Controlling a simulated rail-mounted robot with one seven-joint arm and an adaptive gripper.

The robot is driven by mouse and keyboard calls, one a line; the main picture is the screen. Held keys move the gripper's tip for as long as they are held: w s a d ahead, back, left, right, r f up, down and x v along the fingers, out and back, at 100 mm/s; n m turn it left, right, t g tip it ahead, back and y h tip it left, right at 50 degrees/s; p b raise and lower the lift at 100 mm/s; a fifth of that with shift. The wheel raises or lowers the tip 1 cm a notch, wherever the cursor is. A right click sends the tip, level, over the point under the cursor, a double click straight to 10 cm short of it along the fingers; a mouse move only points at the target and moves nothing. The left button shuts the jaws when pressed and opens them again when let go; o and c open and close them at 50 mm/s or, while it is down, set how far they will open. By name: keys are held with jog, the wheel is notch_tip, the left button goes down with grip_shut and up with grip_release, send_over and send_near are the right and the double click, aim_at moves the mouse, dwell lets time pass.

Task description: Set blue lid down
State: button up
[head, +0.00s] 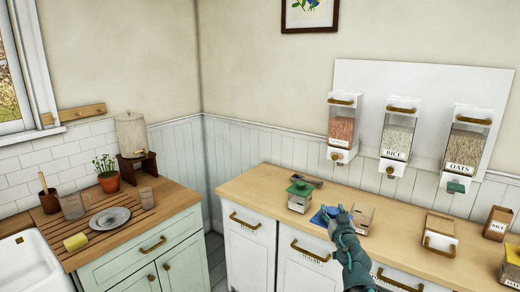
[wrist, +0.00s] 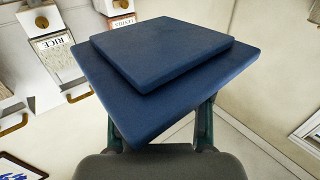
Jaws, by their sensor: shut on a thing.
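The blue lid (head: 324,215) is a flat square slab with a smaller raised slab on it, and it fills the middle of the wrist view (wrist: 165,75). My gripper (head: 338,218) is shut on its near edge, with a finger at each side in the wrist view. In the head view the lid is over the counter, just left of an open-topped wooden box (head: 363,214). I cannot tell whether the lid touches the counter, and my gripper hides part of it.
A box with a green lid (head: 300,196) stands left of the blue lid, with a dark utensil behind it. More boxes (head: 440,230) stand to the right on the wooden counter (head: 265,184). Several wall dispensers (head: 398,135) hang above. Counter to the left is clear.

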jog(key=shift+m+h, duration=0.4)
jog(key=shift+h, duration=0.2)
jog(key=d, duration=0.5)
jog(key=shift+w+d+r, duration=0.15)
jog(key=shift+w+d, duration=0.15)
jog(key=shift+d, duration=0.1)
jog(key=w+d+n+y, duration=0.1)
jog(key=w+d, duration=0.3)
jog(key=d, duration=0.2)
jog(key=w+d+r+n+y, duration=0.1)
jog(key=w+d+y, duration=0.1)
jog(key=w+d, duration=0.2)
jog(key=d, duration=0.3)
jog(key=shift+d+r, duration=0.25)
jog(key=shift+d, duration=0.05)
jog(key=shift+w, duration=0.2)
